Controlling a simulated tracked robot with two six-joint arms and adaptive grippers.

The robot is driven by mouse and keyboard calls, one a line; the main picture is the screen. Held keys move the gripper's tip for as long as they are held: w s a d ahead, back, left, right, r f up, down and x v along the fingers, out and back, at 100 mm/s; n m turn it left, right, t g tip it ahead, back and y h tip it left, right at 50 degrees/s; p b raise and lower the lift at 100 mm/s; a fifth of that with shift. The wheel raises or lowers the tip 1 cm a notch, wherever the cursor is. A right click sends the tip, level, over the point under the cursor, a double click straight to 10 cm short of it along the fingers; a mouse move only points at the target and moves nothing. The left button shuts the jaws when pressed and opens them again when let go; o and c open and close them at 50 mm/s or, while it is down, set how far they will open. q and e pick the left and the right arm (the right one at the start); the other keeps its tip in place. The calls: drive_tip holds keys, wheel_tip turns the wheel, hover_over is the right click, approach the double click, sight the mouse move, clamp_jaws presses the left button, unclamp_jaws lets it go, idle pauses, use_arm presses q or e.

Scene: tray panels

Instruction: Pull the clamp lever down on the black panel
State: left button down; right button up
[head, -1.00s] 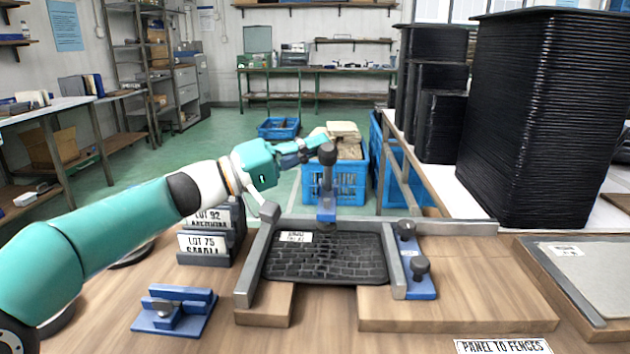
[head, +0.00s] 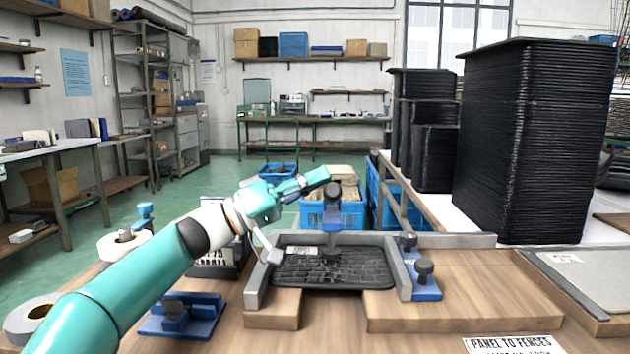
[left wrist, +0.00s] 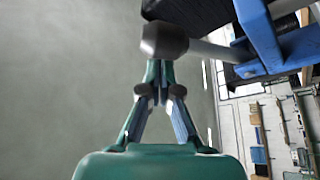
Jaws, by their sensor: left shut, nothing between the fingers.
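The black panel (head: 350,274) lies between grey fences on the wooden board, with a small white label at its far left. The clamp stands at its far edge, with a blue body (head: 332,218) and a lever with a dark round knob (head: 333,190). The lever looks short from here, as if it leans toward me. My left gripper (head: 326,175) is shut and empty, with its fingertips at the knob's far upper left. In the left wrist view the knob (left wrist: 163,40) is just beyond the fingertips (left wrist: 160,88); whether they touch is unclear. My right gripper is not in view.
Blue stops with dark knobs (head: 424,272) stand right of the panel. A blue fixture (head: 182,316) and label stands (head: 215,262) are at left. Tall stacks of black trays (head: 535,140) stand at right. The wood in front of the panel is clear.

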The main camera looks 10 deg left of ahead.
use_arm(q)
drive_tip(key=shift+d, duration=0.25)
wheel_tip(320, 180, up, 4)
drive_tip(key=a+p, duration=0.1)
drive_tip(key=p, duration=0.3)
drive_tip(key=s+a+f, duration=0.1)
drive_tip(key=a+f, duration=0.4)
drive_tip(key=a, duration=0.3)
drive_tip(key=shift+a, duration=0.25)
drive_tip(key=shift+s, duration=0.1)
